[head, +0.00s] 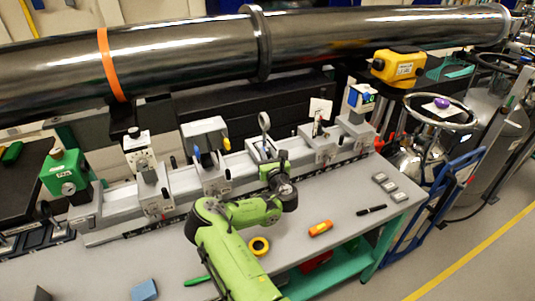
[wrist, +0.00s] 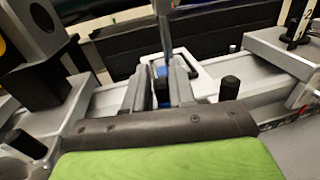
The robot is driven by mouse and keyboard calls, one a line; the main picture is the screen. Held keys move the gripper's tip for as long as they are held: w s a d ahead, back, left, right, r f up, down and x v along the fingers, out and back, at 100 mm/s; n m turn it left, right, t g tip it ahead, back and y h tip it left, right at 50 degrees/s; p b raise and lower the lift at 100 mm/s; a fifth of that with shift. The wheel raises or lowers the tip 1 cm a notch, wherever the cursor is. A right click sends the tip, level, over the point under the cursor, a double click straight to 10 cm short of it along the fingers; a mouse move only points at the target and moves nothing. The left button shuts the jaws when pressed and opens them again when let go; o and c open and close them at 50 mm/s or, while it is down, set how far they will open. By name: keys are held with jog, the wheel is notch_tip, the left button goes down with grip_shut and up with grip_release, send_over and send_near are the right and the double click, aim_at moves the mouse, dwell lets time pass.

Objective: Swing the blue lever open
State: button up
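My gripper (head: 272,168) is at the bench rail, in front of the carriage with the upright ring post (head: 264,123). In the wrist view, two grey finger-like parts (wrist: 162,88) point forward, close together with a narrow gap. A dark upright piece stands in this gap, and a small blue part (wrist: 162,71) shows just beyond it, at the foot of the post (wrist: 165,30). I cannot tell whether the fingers touch it. Another blue piece (head: 197,154) stands on the carriage to the left, beside a yellow-tipped one (head: 226,143). My arm hides part of the ring-post carriage.
A large dark pipe (head: 180,55) runs above the rail. Other carriages stand on both sides, with a green block (head: 64,172) at far left. Yellow tape (head: 259,246), an orange tool (head: 320,228) and a black pen (head: 371,210) lie on the grey bench (head: 345,250).

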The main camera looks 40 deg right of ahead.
grip_shut()
jog(key=shift+a+r+h+p, duration=0.1)
jog(key=shift+h+p, duration=0.2)
jog(key=m+g+h+p, duration=0.2)
jog(key=a+m+g+h+p, duration=0.1)
jog(key=h, duration=0.1)
jog(key=shift+w+m, duration=0.3)
jog(key=shift+w, duration=0.1)
jog(key=m+g+h, duration=0.1)
jog(key=g, duration=0.1)
jog(key=m+g+h, duration=0.2)
jog(key=shift+w+a, duration=0.15)
jog(key=shift+w, duration=0.2)
jog(key=shift+w+m+g+h+b, duration=0.15)
jog(key=shift+m+g+h+b, duration=0.7)
jog(key=shift+g, duration=0.55)
jog(key=shift+m, duration=0.25)
